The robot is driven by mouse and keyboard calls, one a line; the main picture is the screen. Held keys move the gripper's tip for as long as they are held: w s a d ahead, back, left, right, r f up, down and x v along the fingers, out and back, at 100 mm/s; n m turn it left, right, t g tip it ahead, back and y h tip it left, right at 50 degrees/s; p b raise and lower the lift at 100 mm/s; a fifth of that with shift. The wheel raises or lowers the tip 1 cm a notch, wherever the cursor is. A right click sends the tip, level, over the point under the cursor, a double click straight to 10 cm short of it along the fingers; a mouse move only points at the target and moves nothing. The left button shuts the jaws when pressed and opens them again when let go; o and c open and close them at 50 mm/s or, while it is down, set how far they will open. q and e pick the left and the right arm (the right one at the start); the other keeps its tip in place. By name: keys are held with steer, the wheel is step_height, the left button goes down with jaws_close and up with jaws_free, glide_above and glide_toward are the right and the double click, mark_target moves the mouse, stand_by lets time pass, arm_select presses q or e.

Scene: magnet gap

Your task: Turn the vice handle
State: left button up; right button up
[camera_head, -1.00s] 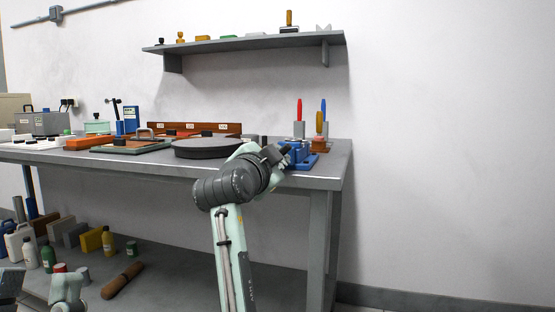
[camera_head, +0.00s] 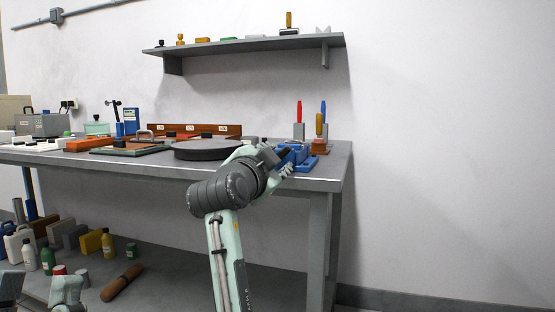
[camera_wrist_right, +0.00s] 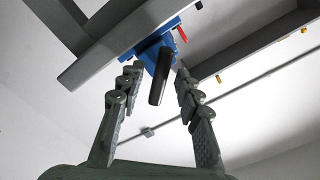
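The blue vice (camera_head: 304,157) stands at the right front corner of the workbench, partly hidden by my right arm. Its dark handle (camera_wrist_right: 158,84) shows in the right wrist view, sticking out from the blue body (camera_wrist_right: 157,50). My right gripper (camera_wrist_right: 157,70) is open, with one finger on each side of the handle and a visible gap on both sides. In the head view my right gripper (camera_head: 280,168) is at the vice's front left, by the bench edge. Parts of my left arm and gripper (camera_head: 66,292) show at the bottom left; its fingers are not clear.
The grey workbench (camera_head: 331,165) holds a dark round plate (camera_head: 205,150) left of the vice. Red, blue and yellow-handled tools (camera_head: 320,125) stand behind the vice. A wall shelf (camera_head: 245,43) hangs above. Bottles and cans sit on the lower shelf. Right of the bench is free.

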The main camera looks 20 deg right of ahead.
steer(key=v, duration=1)
steer(key=shift+s+a, duration=0.25)
